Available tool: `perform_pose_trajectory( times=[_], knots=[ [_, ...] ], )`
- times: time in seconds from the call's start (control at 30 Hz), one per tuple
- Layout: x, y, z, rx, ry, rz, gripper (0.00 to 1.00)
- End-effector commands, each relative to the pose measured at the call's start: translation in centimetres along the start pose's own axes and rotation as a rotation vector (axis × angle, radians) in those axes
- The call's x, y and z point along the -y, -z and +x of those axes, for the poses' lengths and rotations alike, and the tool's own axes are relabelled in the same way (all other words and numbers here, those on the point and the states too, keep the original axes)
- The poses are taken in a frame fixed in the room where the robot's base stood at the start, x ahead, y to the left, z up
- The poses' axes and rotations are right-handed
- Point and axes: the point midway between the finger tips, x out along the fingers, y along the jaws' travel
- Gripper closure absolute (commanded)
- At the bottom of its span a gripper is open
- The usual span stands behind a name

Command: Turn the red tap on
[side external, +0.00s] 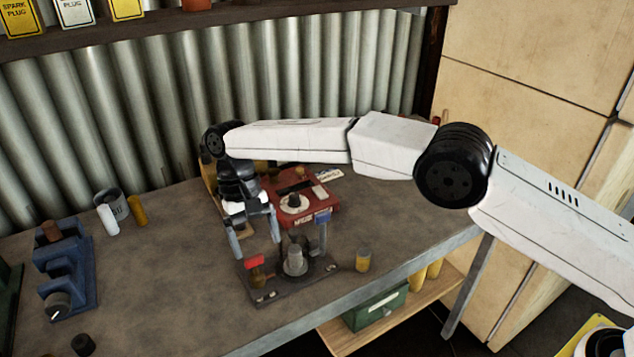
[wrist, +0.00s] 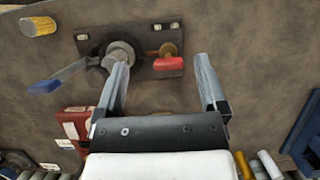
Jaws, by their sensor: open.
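The red tap handle (side external: 255,261) sits on a small brass valve at the left end of a dark base plate (side external: 300,284). In the wrist view the red tap (wrist: 168,67) shows between my two fingers, near fingertip level in the picture. My gripper (side external: 257,247) is open and empty, pointing down above the tap. Whether the fingertips touch the handle cannot be told. A grey cylindrical fitting (side external: 295,259) stands in the middle of the plate. A blue-handled lever (side external: 321,219) is at its right and also shows in the wrist view (wrist: 45,87).
A red box-like unit (side external: 312,211) stands behind the plate. A blue stepped block (side external: 68,265), a white cylinder (side external: 107,219) and a grey cup (side external: 113,203) stand at the left.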

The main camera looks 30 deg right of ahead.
Motion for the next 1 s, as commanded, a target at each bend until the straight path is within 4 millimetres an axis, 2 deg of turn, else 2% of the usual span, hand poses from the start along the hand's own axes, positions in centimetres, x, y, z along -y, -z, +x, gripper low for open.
perform_pose_trajectory(
  times=[0.67, 1.0],
  knots=[
    [-1.7, -4.7, -2.9, -0.001, 0.0, 0.0, 0.09],
    [-2.7, -7.0, -3.0, 0.0, 0.0, 0.0, 0.09]
  ],
)
